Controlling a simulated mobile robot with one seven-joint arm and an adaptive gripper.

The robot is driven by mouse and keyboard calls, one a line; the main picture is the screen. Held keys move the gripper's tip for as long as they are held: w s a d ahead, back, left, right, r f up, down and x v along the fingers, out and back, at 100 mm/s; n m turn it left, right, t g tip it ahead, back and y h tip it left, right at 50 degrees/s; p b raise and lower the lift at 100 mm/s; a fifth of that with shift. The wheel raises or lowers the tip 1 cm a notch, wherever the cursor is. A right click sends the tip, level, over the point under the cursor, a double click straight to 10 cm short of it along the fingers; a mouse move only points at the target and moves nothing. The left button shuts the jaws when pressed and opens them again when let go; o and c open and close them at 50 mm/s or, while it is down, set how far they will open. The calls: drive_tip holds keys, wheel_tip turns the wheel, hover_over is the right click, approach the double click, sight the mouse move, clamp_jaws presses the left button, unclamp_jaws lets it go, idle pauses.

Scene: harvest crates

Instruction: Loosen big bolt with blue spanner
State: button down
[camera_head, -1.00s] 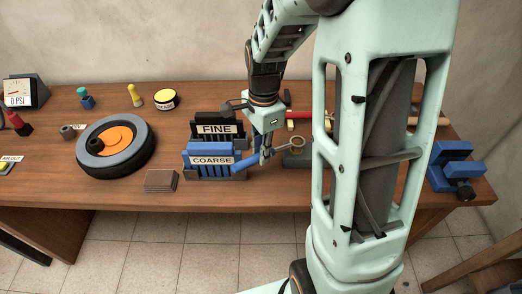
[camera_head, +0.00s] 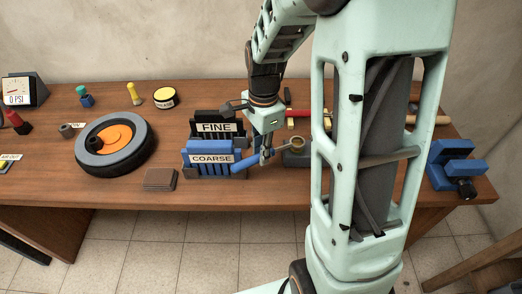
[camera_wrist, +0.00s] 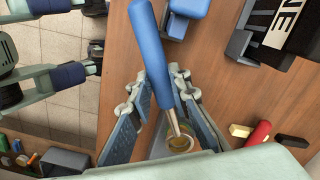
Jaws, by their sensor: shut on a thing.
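The blue spanner has a long blue handle (camera_head: 246,163) and a metal ring end (camera_head: 298,144). My gripper (camera_head: 265,156) is shut on it, near where the handle meets the metal shank. In the wrist view the blue handle (camera_wrist: 160,55) runs between the two fingers of my gripper (camera_wrist: 163,100), with the ring end (camera_wrist: 181,142) close to the palm. The ring is over the grey block (camera_head: 296,158). A brass-coloured round part shows inside the ring, probably the big bolt. I cannot tell how far the ring sits down on it.
A blue COARSE rack (camera_head: 212,159) and a black FINE rack (camera_head: 217,127) stand just left of my gripper. A wheel (camera_head: 116,143) lies further left, with a brown stack (camera_head: 160,179) nearby. A blue vise (camera_head: 457,170) is at the right. My arm hides part of the bench.

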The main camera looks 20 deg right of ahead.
drive_tip(key=shift+f+b, duration=0.45)
drive_tip(key=shift+f, duration=0.25)
drive_tip(key=c, duration=2.4)
unclamp_jaws()
clamp_jaws()
drive_tip(key=shift+s+d+n, duration=0.2)
drive_tip(key=shift+s+n, duration=0.35)
drive_tip(key=shift+s+d+n, duration=0.2)
drive_tip(key=shift+s+n, duration=0.3)
drive_tip(key=shift+n, duration=0.05)
drive_tip(key=shift+s+d+n, duration=0.3)
drive_tip(key=shift+s+n, duration=0.2)
drive_tip(key=shift+s, duration=0.05)
drive_tip(key=shift+s+d+n, duration=0.25)
drive_tip(key=shift+s+n, duration=0.25)
drive_tip(key=shift+s+d+n, duration=0.75)
drive_tip(key=shift+s+n, duration=0.05)
drive_tip(key=shift+n, duration=0.2)
drive_tip(key=shift+s+d+n, duration=0.75)
drive_tip(key=shift+d+n, duration=0.15)
drive_tip(key=shift+n, duration=0.3)
